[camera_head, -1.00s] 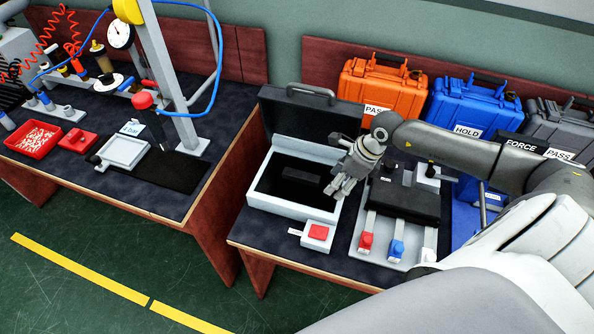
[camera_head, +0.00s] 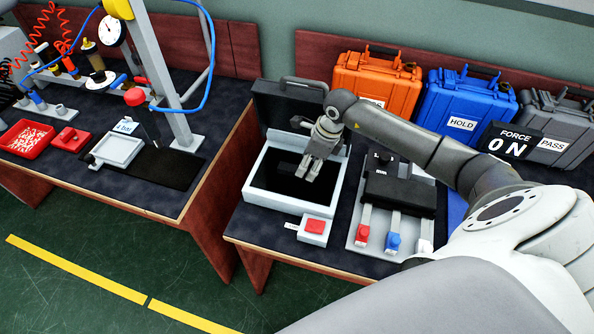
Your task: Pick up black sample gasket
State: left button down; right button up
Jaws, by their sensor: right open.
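A dark, low block (camera_head: 287,169) lies on the black floor of the white-framed open case. It is probably the black sample gasket, but its shape is hard to tell against the black. My right gripper (camera_head: 308,178) points down over this case, with its open fingers just to the right of the block and partly over it. Its fingers hold nothing that I can see. Whether the fingertips touch the case floor cannot be told. My left gripper is not in view.
The white case rim (camera_head: 262,208) surrounds the gripper area. A red-button box (camera_head: 315,227) stands in front. A black fixture with red, blue and white handles (camera_head: 398,196) is at right. Orange (camera_head: 376,85), blue (camera_head: 467,108) and grey (camera_head: 560,128) cases stand behind. A force display (camera_head: 510,145) reads 0 N.

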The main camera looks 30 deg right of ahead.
jog(key=shift+w+a+f+b, duration=0.9)
jog(key=shift+w+a+f, duration=0.2)
jog(key=shift+w, duration=0.1)
jog(key=shift+w+f, duration=0.1)
jog(key=shift+f, duration=0.25)
jog(key=c, duration=1.1)
